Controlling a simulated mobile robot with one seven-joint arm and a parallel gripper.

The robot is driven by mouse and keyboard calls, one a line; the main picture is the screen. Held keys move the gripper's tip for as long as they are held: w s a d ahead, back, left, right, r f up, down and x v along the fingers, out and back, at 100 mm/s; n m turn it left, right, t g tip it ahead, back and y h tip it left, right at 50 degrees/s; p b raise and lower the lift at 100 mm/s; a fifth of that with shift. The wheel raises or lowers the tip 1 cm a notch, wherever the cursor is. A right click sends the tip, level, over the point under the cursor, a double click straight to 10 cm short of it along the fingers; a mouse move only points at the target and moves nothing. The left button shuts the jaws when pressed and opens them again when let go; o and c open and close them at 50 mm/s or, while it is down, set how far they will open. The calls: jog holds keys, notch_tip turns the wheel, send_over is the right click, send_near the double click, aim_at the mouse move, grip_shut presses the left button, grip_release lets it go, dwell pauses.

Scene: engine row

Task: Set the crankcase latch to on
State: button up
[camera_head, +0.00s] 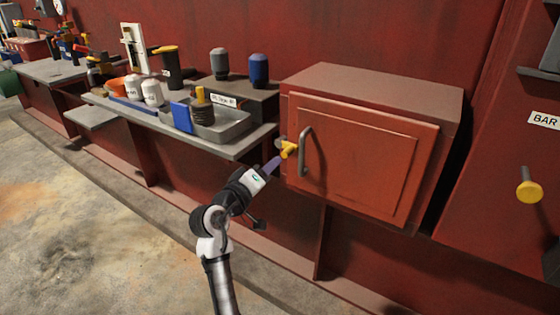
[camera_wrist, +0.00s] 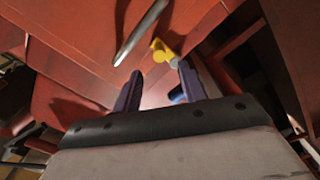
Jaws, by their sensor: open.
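A small yellow latch (camera_head: 289,148) sits at the left edge of the red cabinet door, beside the grey bar handle (camera_head: 306,152). In the wrist view the yellow latch (camera_wrist: 166,50) shows beyond the fingertips, nearer the right finger. The curved metal handle (camera_wrist: 140,32) is up and left of it. My gripper (camera_head: 274,164) is at the cabinet's left edge, just below and left of the latch. In the wrist view my gripper (camera_wrist: 158,80) has its two fingers apart with nothing clearly between them. Whether a finger touches the latch, I cannot tell.
The red cabinet (camera_head: 358,160) stands out from the red wall. To its left, a shelf (camera_head: 235,148) carries a grey tray (camera_head: 225,130), white bottles and a dark box with grey and blue knobs. A yellow knob (camera_head: 529,191) is on the right. The floor (camera_head: 90,220) in front is clear.

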jog(key=v, duration=0.5)
